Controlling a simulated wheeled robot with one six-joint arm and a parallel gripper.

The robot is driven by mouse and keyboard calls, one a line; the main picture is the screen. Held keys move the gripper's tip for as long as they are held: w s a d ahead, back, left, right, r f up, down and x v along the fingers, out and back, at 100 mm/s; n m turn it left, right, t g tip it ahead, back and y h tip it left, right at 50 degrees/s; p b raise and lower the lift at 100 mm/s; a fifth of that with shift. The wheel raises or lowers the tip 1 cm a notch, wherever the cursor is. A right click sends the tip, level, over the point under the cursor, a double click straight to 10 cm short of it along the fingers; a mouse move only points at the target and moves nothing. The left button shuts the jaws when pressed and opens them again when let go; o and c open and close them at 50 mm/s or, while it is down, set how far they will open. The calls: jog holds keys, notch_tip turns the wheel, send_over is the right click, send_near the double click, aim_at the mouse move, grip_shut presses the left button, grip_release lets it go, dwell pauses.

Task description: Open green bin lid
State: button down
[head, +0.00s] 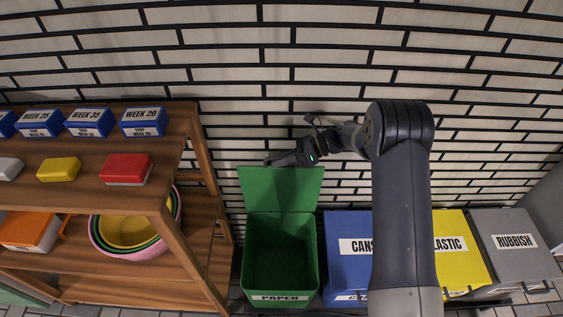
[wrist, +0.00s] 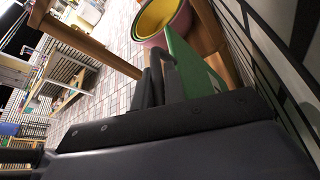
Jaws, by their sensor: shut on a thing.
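The green bin (head: 281,260) marked PAPER stands against the brick wall, right of the wooden shelf. Its green lid (head: 281,190) is raised at the back, leaning up toward the wall, and the bin's inside shows open. My gripper (head: 270,160) is at the lid's upper edge, left of its middle. In the wrist view my gripper's dark fingers (wrist: 160,82) are closed on the green lid (wrist: 192,66), which shows as a tilted panel beside them. The exact contact spot is partly hidden by the fingers.
A blue CANS bin (head: 346,275), a yellow PLASTIC bin (head: 460,250) and a grey RUBBISH bin (head: 515,245) stand to the right, lids shut. The wooden shelf (head: 180,240) with boxes and nested bowls (head: 130,232) is close on the left. The brick wall is right behind the lid.

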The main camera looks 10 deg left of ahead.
jog(key=shift+w+f, duration=0.1)
jog(key=shift+w, duration=0.05)
jog(key=c, duration=1.5)
grip_release()
notch_tip(320, 180, up, 10)
jog(key=shift+b, duration=0.3)
notch_tip(320, 180, down, 10)
jog(key=shift+f+p, duration=0.1)
jog(key=shift+p, duration=0.2)
jog(key=shift+s+d, duration=0.1)
jog(key=shift+s, duration=0.4)
